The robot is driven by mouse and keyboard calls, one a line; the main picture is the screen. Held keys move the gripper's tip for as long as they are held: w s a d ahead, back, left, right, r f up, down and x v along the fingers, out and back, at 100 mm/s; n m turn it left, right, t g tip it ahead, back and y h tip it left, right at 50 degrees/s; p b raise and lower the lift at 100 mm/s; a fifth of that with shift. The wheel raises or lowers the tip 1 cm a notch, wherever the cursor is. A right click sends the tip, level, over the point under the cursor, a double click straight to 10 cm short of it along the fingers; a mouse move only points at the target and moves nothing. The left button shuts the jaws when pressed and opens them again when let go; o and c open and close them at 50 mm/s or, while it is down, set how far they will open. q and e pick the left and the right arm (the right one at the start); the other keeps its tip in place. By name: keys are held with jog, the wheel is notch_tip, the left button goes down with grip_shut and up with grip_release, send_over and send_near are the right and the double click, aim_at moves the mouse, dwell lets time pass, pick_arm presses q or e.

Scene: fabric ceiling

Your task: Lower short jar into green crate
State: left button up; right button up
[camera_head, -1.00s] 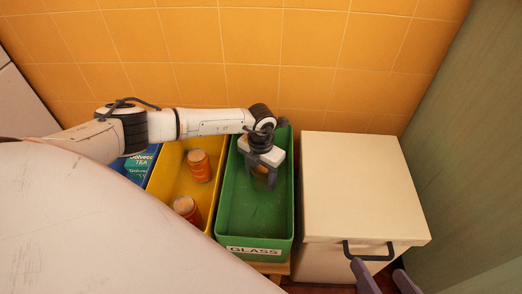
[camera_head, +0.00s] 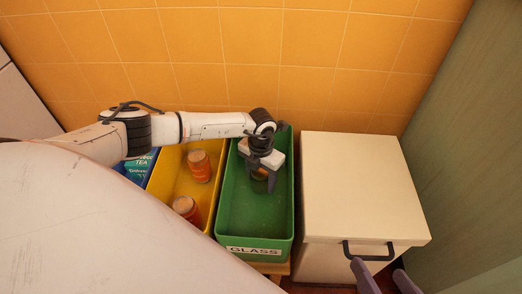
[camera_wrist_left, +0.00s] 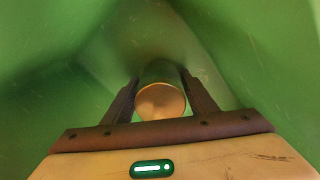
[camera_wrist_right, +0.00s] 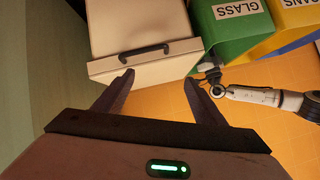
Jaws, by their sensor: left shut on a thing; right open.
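The short jar (camera_wrist_left: 160,100) is between the fingers of my left gripper (camera_wrist_left: 160,92), with its tan round lid facing the left wrist camera. The gripper is shut on it. In the head view my left gripper (camera_head: 262,180) is inside the far part of the green crate (camera_head: 255,215), and the jar (camera_head: 259,186) is mostly hidden under it. I cannot tell whether the jar touches the crate floor. My right gripper (camera_wrist_right: 163,85) is open and empty, in front of the cream bin; its fingertips also show in the head view (camera_head: 382,279).
A cream lidded bin (camera_head: 360,190) stands to the right. A tiled wall (camera_head: 250,60) is behind. The near part of the green crate is empty.

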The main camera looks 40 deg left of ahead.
pick_arm(q)
jog(key=o, duration=1.2)
jog(key=shift+o, duration=0.2)
jog(key=shift+r, duration=0.35)
notch_tip(320, 180, up, 9)
jog(key=p, duration=0.4)
jog(key=shift+f+p, duration=0.1)
jog(key=shift+p, duration=0.2)
jog(key=shift+r, duration=0.45)
pick_arm(e)
jog(key=shift+s+d+f+g+h, duration=0.2)
jog(key=shift+d+f+g+h, duration=0.25)
jog(key=shift+d+f, duration=0.35)
jog(key=shift+s+d+f+g+h, duration=0.15)
jog(key=shift+d+f+g+h, duration=0.3)
jog(key=shift+f, duration=0.55)
